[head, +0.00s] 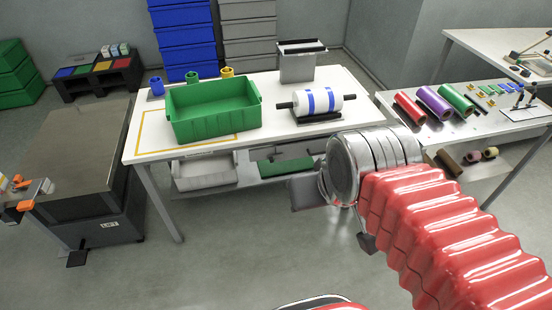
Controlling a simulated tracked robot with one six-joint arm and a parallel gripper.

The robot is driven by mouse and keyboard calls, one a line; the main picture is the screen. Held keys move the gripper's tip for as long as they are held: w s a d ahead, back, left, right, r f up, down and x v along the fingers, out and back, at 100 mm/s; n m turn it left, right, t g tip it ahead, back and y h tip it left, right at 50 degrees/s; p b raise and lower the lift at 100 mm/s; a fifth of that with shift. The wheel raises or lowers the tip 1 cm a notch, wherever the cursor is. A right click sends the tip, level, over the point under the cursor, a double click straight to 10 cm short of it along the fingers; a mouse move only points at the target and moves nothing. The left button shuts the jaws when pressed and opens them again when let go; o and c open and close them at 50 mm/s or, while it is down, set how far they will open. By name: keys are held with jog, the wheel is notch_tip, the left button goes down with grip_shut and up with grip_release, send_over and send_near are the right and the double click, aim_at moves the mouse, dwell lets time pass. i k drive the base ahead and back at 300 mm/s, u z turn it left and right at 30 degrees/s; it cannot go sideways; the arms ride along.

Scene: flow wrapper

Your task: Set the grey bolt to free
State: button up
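I cannot make out a grey bolt for certain in the head view. My gripper (338,215) is at the end of my red-sleeved arm, in front of the white table. It is mostly hidden behind the silver wrist, with only a grey plate and a dark piece showing at its sides. I cannot see whether it is open or shut, or whether it holds anything. A white roll with blue bands (318,102) lies on a dark spindle on the white table (345,84), just beyond my wrist. A grey upright box (298,65) stands behind the roll.
A green bin (212,112) stands on the table's left, with small coloured cups behind it. A dark lift cart (85,165) is at left, with orange-handled parts (25,186) beside it. Coloured rolls (432,103) lie on the right table. Grey floor lies open between cart and arm.

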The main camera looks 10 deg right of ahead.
aim_at(270, 158)
jog(key=k, duration=0.6)
jog(key=u, duration=0.45)
jog(key=i, duration=0.5)
jog(key=u, duration=0.6)
jog(key=i, duration=0.9)
